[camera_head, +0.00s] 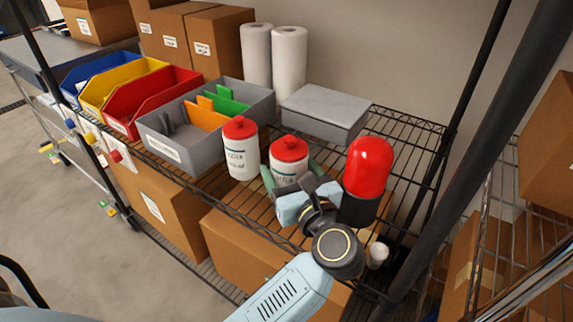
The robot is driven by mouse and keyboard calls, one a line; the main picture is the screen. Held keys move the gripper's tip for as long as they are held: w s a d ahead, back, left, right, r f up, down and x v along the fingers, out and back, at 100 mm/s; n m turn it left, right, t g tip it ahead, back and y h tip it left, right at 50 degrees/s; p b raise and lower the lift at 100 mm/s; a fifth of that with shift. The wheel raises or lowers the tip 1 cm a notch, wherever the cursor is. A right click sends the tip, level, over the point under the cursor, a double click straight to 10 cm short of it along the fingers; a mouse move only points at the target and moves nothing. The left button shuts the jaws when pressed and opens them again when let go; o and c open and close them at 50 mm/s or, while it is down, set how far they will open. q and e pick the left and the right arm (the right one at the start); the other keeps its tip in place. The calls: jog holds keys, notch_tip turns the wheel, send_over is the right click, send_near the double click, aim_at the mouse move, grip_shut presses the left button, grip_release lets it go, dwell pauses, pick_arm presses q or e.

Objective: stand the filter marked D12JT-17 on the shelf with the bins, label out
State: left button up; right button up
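Two white filters with red caps stand side by side at the front of the wire shelf. The left one (241,152) is upright and free, with dark print facing out. The right one (288,160) sits between the two green-grey fingers of my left gripper (291,176), which appear to press on its sides. Its lower part is hidden behind the gripper, so I cannot tell whether its base touches the shelf. Some print shows on its front. The markings on both filters are too small to read fully. My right gripper is not in view.
Blue, yellow, red and grey bins (160,153) line the wire shelf (408,148) on the left. A red-domed black object (368,170) stands close right of my gripper. A grey box (325,108) and white rolls (289,62) are behind. A black post (450,170) rises at right.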

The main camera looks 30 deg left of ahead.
pick_arm(q)
jog(key=v, duration=0.5)
jog(key=shift+s+d, duration=0.2)
jog(key=shift+d, duration=0.05)
jog(key=shift+s+d, duration=0.2)
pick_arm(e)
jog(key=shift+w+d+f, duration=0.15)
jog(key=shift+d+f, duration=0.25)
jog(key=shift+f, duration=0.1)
